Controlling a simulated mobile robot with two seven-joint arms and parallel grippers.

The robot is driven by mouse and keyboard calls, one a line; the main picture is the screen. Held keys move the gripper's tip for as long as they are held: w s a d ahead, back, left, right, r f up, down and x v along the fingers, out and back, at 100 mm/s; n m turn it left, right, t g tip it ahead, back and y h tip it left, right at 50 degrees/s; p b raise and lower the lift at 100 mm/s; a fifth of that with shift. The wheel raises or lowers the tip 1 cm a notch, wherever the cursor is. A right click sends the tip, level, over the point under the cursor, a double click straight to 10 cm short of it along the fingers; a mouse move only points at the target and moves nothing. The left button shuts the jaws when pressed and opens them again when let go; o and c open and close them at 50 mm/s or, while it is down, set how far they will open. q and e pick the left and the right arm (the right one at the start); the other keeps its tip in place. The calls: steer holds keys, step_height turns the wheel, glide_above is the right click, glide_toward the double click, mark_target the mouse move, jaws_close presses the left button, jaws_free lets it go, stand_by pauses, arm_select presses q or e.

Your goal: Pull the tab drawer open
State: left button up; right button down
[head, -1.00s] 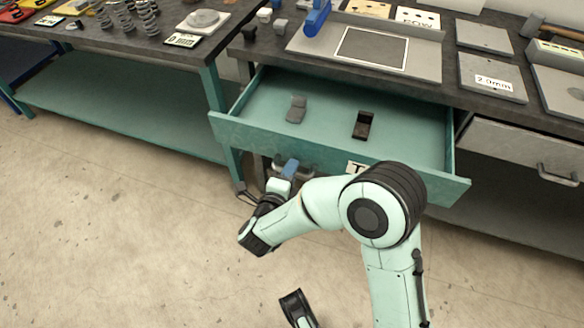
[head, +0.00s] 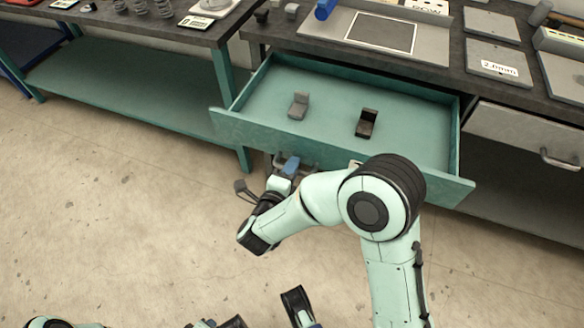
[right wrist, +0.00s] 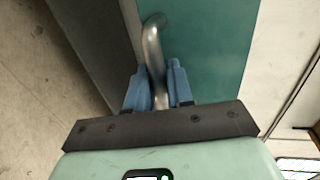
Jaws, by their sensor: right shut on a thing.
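The teal tab drawer (head: 402,144) stands well out from under the workbench in the head view, its inside in sight. A grey tab-like piece (head: 299,105) and a dark one (head: 367,122) lie apart in it. My right gripper (head: 289,167) is at the drawer's front, left of its middle. In the right wrist view its blue fingers (right wrist: 158,88) are shut on the curved metal drawer handle (right wrist: 152,42), against the teal front (right wrist: 212,45). My forearm hides part of the drawer front.
The dark workbench top (head: 284,38) above the drawer carries a grey tray with a framed panel (head: 381,34) and flat plates (head: 497,67). A closed grey drawer (head: 520,132) is to the right. A second bench (head: 120,94) stands left. The floor in front is clear.

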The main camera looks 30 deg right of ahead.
steer(key=c, duration=1.2)
jaws_free()
steer(key=shift+o, duration=0.2)
steer(key=shift+a, duration=0.15)
arm_select(q)
steer(key=shift+s+d+r+p, duration=0.4)
steer(key=shift+r+p, duration=0.1)
steer(key=shift+r, duration=0.1)
steer(key=shift+s+d+r+p, duration=0.25)
steer(key=shift+s+r+p, duration=0.1)
steer(key=shift+r+p, duration=0.2)
arm_select(e)
steer(key=v, duration=1.3)
steer(key=shift+s, duration=0.2)
